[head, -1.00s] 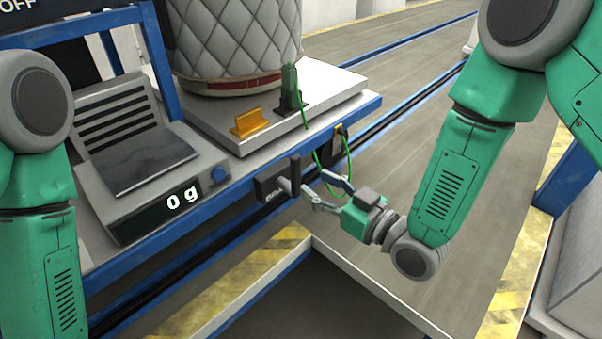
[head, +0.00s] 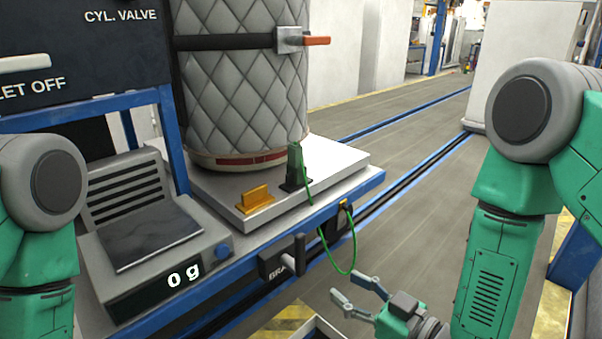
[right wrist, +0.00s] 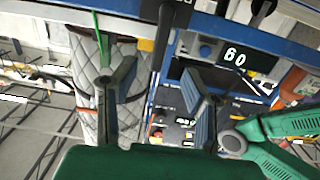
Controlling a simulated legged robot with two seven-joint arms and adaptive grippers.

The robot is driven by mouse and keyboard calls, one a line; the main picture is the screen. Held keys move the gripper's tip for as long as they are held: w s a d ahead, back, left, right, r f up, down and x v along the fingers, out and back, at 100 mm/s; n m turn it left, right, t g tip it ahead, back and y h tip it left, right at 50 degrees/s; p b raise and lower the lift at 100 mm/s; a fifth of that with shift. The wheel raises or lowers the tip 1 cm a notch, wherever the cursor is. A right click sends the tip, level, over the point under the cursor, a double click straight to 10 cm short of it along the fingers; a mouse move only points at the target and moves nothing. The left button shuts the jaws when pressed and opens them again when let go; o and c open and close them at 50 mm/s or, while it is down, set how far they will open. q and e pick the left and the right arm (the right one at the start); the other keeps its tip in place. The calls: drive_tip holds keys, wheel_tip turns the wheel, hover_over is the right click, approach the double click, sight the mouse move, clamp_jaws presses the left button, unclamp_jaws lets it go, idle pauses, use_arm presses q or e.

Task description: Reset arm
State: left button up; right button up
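My right arm (head: 490,285) is green with grey joints and hangs down at the right of the head view. Its gripper (head: 345,284) is open and empty at the bottom, right of the brake lever and apart from it. In the right wrist view the two fingers (right wrist: 164,82) are spread with nothing between them. The brake lever (head: 293,257) is a dark handle on a box at the front edge of the blue-framed bench. My left arm (head: 38,280) shows at the left edge; its gripper is out of view.
A scale (head: 150,240) reading 0 g stands on the bench at left. A quilted cylinder (head: 240,95) stands on a white platform (head: 340,158) with a yellow block (head: 255,199) and green plug (head: 295,165). A green cable (head: 353,250) loops down near my right gripper. Floor at right is open.

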drive_tip(key=s+d+f+m+g+h, duration=0.35)
drive_tip(key=s+d+f, duration=0.25)
drive_tip(key=s+f, duration=0.3)
drive_tip(key=s+d+f+m+g+h, duration=0.2)
drive_tip(key=s+d+f+g+h, duration=0.4)
drive_tip(key=f, duration=0.4)
drive_tip(key=s+d+f+m+g+h, duration=0.1)
drive_tip(key=s+d+f+m+g, duration=0.1)
drive_tip(key=s, duration=0.8)
drive_tip(key=shift+s+d+g, duration=0.15)
drive_tip(key=shift+d+g, duration=0.4)
drive_tip(key=shift+d, duration=0.5)
drive_tip(key=shift+h, duration=0.25)
